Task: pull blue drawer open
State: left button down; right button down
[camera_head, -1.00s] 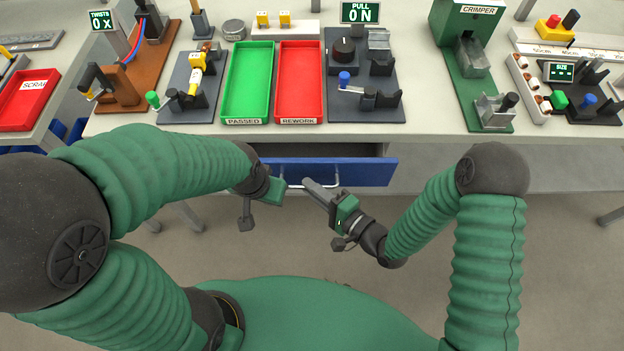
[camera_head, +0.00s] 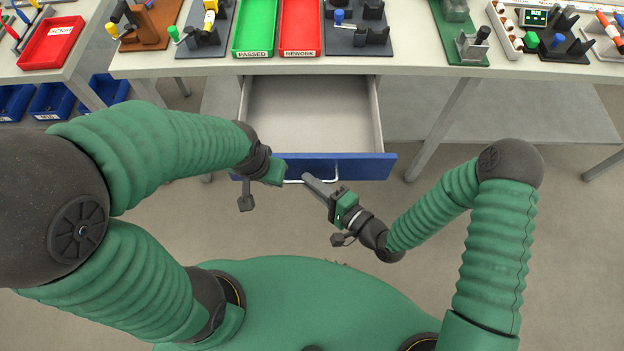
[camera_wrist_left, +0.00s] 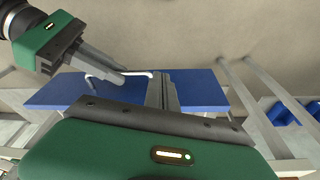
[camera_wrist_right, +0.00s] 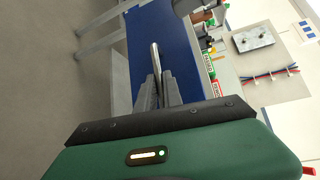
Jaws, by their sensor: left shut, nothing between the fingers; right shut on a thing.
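The blue drawer (camera_head: 362,168) stands well out from under the table, and its pale empty inside (camera_head: 310,108) shows. Its silver handle (camera_wrist_right: 155,60) runs between the fingers of my right gripper (camera_wrist_right: 160,92). In the head view my right gripper (camera_head: 306,179) is shut on the handle, in front of the drawer front. My left gripper (camera_head: 284,172) is at the left part of the drawer front; its fingers are hard to see there. In the left wrist view its fingers (camera_wrist_left: 162,90) are together and empty, close to the handle (camera_wrist_left: 138,74) and drawer front (camera_wrist_left: 200,88).
The table (camera_head: 410,68) carries a green PASSED tray (camera_head: 254,48), a red REWORK tray (camera_head: 300,48) and several fixtures. Blue bins (camera_head: 52,102) sit under the left table. A table leg (camera_head: 440,125) stands right of the drawer. The floor in front is clear.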

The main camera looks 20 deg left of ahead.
jog(key=shift+f, duration=0.15)
jog(key=c, duration=1.5)
grip_release()
jog(key=shift+w, duration=0.1)
jog(key=p+v, duration=0.1)
jog(key=v, duration=1.6)
jog(key=shift+a, duration=0.1)
